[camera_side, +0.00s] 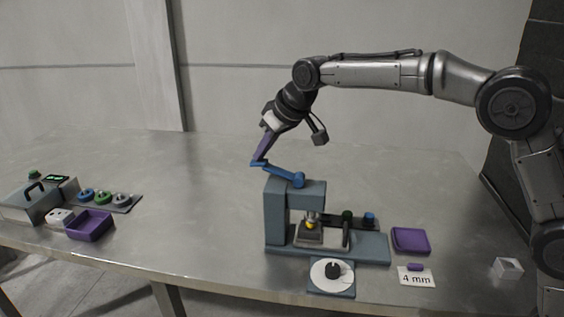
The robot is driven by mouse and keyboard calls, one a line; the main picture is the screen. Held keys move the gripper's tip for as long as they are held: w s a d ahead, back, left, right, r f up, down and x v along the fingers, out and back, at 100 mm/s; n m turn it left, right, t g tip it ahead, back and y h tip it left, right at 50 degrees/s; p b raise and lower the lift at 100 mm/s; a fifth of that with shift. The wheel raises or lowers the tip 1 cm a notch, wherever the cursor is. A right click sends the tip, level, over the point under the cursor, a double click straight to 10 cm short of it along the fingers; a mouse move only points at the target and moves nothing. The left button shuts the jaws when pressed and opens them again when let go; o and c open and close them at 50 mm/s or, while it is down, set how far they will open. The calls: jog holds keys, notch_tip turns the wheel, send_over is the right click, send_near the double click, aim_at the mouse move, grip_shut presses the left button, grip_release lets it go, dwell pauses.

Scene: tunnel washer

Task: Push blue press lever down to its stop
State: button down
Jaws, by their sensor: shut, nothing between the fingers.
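The blue press lever (279,171) is pivoted on top of the grey-blue press (276,220). It slopes gently up to the left from its pivot, with its free end out past the press's left side. My gripper (259,158) is shut and empty, pointing down, with its fingertips at the lever's free end. I cannot tell whether they touch it. Under the press head, a small yellow part (310,225) shows on a block.
A dial plate (332,276) stands in front of the press. A purple tray (411,240) and a "4 mm" card (416,278) are to its right. At far left are a grey box (25,203), colored rings (103,197) and a purple bin (89,226). The table's middle is clear.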

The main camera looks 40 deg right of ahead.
notch_tip(320, 180, up, 9)
dwell(1.2)
jog(key=shift+r, duration=0.1)
